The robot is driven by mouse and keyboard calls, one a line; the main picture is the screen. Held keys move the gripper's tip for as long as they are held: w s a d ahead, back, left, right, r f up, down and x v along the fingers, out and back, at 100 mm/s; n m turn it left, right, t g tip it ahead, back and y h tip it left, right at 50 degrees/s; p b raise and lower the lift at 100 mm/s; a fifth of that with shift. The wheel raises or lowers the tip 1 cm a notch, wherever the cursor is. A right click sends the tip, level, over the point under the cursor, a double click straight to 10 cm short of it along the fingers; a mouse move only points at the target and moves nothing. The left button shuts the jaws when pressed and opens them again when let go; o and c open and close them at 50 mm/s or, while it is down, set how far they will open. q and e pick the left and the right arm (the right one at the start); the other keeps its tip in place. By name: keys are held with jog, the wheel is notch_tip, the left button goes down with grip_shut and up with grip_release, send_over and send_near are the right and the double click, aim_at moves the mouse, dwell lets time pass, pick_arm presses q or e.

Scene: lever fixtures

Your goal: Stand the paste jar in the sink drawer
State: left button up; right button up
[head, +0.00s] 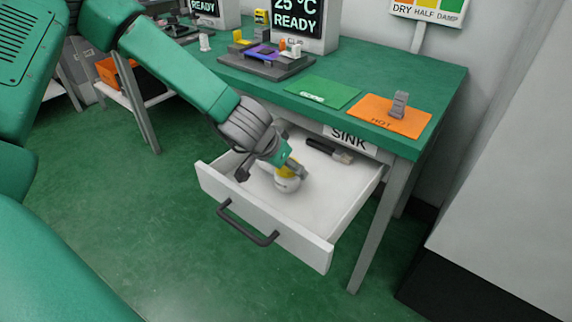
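The paste jar (287,184), a small pale jar with a yellow upper part, is in the open white sink drawer (290,236). It looks upright on the drawer floor. My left gripper (270,174) reaches down into the drawer right at the jar. Its fingers are spread wide, one dark finger well left of the jar and the other by the jar's top right. The gripper hides part of the jar's top, and I cannot tell if a finger touches it. My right gripper is not in view.
A dark brush-like tool (329,150) lies at the back of the drawer, under the SINK label (349,137). The green bench (436,92) above holds an orange HOT mat (390,117), a green mat (322,92) and a dark fixture (266,62). The drawer's right side is clear.

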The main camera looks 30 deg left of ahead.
pick_arm(q)
jog(key=shift+d+r, duration=0.3)
jog(key=shift+d, duration=0.2)
jog(key=p+v, duration=0.5)
jog(key=v, duration=0.7)
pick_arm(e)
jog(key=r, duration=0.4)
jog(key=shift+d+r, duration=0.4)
pick_arm(q)
jog(key=shift+a+f, duration=0.1)
jog(key=shift+a, duration=0.2)
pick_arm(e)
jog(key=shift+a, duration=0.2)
